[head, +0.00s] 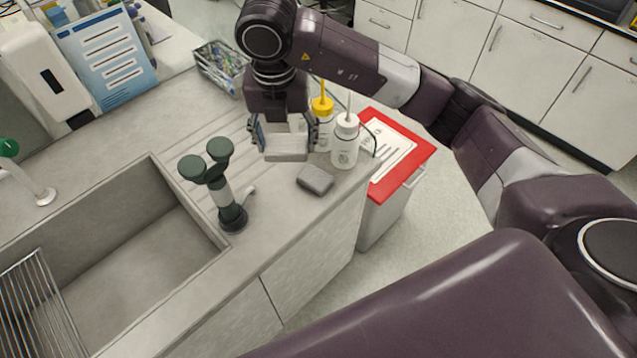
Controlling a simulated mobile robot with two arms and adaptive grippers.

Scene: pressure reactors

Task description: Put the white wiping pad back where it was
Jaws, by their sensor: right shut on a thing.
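My right gripper (285,138) points down over the counter beside the sink, its two fingers apart with a pale block between them. This block looks like the white wiping pad (286,154), and the gripper is shut on it. Whether the pad touches the counter cannot be told. A darker grey pad (315,180) lies on the counter just to the right and nearer. My left gripper is not in view.
Two wash bottles, one yellow-capped (322,108) and one white-capped (345,145), stand close right of the gripper. A green-headed tap fixture (232,215) stands by the sink (135,270). A wire basket (218,65) is behind. A red-lidded bin (415,148) stands beyond the counter edge.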

